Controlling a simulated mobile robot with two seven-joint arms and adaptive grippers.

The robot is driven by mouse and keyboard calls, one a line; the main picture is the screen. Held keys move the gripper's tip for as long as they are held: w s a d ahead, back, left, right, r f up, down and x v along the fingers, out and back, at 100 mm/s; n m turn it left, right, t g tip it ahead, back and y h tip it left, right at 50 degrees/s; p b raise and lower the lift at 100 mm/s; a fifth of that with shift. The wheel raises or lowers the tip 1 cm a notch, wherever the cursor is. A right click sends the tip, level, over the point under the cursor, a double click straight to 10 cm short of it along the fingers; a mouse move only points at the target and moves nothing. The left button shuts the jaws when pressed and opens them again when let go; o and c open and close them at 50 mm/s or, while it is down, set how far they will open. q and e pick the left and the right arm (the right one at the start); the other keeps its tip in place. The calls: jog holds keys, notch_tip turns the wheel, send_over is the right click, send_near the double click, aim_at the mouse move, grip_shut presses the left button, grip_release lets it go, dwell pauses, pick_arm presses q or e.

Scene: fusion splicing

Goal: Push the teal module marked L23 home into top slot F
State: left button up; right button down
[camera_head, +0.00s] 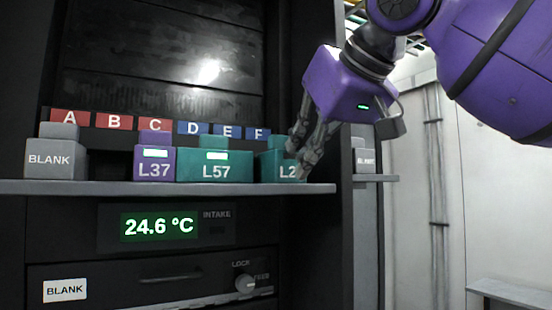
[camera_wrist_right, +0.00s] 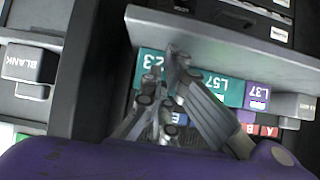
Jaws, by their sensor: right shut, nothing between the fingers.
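The teal module L23 (camera_head: 268,167) stands upright on the shelf at its right end, in line with the blue F tag (camera_head: 259,133). My right gripper covers the right part of its front and its last digit. My left gripper is not in view.
Teal module L57 (camera_head: 205,170) stands just left of L23, then purple L37 (camera_head: 154,164) and a grey BLANK (camera_head: 55,160). The shelf lip (camera_head: 110,188) runs below them. A dark cabinet post (camera_head: 326,215) and a second grey block (camera_head: 366,160) are at right.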

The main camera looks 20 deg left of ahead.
aim_at(287, 156)
jog(key=shift+w+a, duration=0.85)
jog(key=shift+a, duration=0.2)
jog(key=shift+w+a, duration=0.8)
jog(key=shift+a, duration=0.25)
jog(key=s+d, duration=0.5)
jog(key=d, duration=0.1)
jog(key=shift+d, duration=0.25)
jog(key=shift+f, duration=0.1)
